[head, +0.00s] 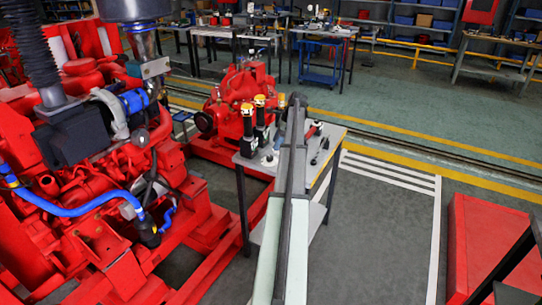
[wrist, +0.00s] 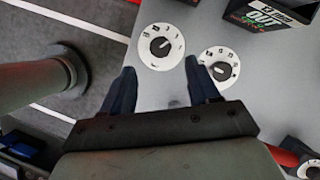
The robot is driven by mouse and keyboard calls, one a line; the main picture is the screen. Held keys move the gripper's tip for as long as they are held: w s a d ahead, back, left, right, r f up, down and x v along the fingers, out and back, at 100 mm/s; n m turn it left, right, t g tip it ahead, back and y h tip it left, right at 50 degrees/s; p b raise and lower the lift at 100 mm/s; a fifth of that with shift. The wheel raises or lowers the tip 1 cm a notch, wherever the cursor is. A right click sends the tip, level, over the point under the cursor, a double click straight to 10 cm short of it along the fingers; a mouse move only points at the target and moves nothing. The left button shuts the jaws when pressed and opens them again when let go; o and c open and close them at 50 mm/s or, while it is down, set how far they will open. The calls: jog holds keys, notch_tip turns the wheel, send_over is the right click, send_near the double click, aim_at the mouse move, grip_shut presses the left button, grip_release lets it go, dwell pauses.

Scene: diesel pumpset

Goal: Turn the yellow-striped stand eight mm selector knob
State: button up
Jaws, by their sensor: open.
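Two white selector dials with black knobs lie on the grey bench top in the wrist view: one dial (wrist: 161,46) ahead of my gripper, another (wrist: 219,68) to its right. A third dial (wrist: 310,170) shows partly at the lower right edge. I cannot tell which dial belongs to the yellow-striped stand. My gripper (wrist: 161,80) is open and empty, its dark fingers apart, with the first dial just beyond the gap. The right fingertip is close to the second dial's left edge. In the head view, two black stands with yellow tops (head: 247,120) (head: 260,108) stand on the bench.
The bench (head: 330,150) also carries dark hand tools (head: 320,150). A black box with red and green lettering (wrist: 262,14) is at the wrist view's upper right. A red engine (head: 90,150) stands left of the bench; striped floor lies to its right.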

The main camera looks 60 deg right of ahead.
aim_at(270, 156)
jog(key=x, duration=0.8)
jog(key=shift+s, duration=0.1)
jog(key=c, duration=1)
jog(key=shift+c, duration=0.2)
